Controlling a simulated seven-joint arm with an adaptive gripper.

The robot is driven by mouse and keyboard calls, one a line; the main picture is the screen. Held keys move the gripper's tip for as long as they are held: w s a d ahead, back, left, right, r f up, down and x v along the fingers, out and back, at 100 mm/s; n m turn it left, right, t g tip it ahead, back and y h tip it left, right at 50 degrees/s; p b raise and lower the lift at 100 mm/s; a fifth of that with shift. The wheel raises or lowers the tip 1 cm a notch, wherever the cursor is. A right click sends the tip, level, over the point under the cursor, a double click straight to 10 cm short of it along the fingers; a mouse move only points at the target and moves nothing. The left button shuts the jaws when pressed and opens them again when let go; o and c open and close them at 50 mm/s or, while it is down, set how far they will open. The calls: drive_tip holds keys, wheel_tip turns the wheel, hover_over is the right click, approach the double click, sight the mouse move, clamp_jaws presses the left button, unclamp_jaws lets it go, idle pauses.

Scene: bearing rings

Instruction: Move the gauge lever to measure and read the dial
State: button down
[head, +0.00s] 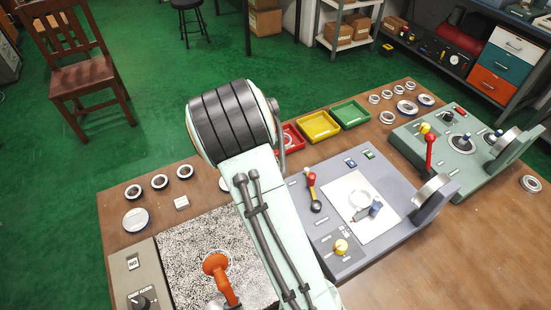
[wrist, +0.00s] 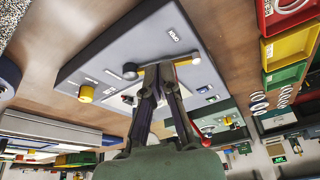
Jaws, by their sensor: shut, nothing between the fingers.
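The blue-grey gauge station (head: 335,235) stands mid-table in the head view and also fills the upper middle of the wrist view (wrist: 110,60). Its lever (head: 312,192) has a red top, a yellow section and a black foot. My arm hides the gripper in the head view.
Red (head: 291,138), yellow (head: 318,126) and green (head: 350,114) trays stand behind the station. A green station (head: 465,150) with a red lever stands at right. A speckled plate (head: 195,250) with an orange handle (head: 216,268) is left of my arm. Bearing rings lie along the back edge.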

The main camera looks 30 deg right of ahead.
sight(312, 185)
drive_tip(key=x, duration=0.4)
drive_tip(key=d, duration=0.2)
drive_tip(key=s+d, duration=0.1)
drive_tip(key=shift+f, duration=0.25)
drive_tip(key=shift+s+d, duration=0.2)
drive_tip(key=shift+d, duration=0.3)
